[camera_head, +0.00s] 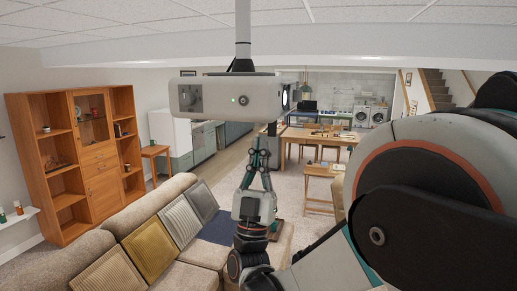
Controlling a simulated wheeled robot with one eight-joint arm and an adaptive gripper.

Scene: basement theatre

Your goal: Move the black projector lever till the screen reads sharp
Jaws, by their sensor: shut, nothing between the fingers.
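The white projector (225,97) hangs from the ceiling on a pole. A small green light shows on its side, and a bright lens is at its right end. A short black lever (272,129) sticks down under the lens end. My gripper (261,153) points up below the projector, its fingertips together and empty, close beneath the lever. I cannot tell whether they touch it. The screen is not in view.
A beige sofa (90,245) with several cushions lies below left, and a wooden cabinet (83,160) stands against the left wall. A wooden table (318,137) is farther back. Open air lies left of my gripper below the projector.

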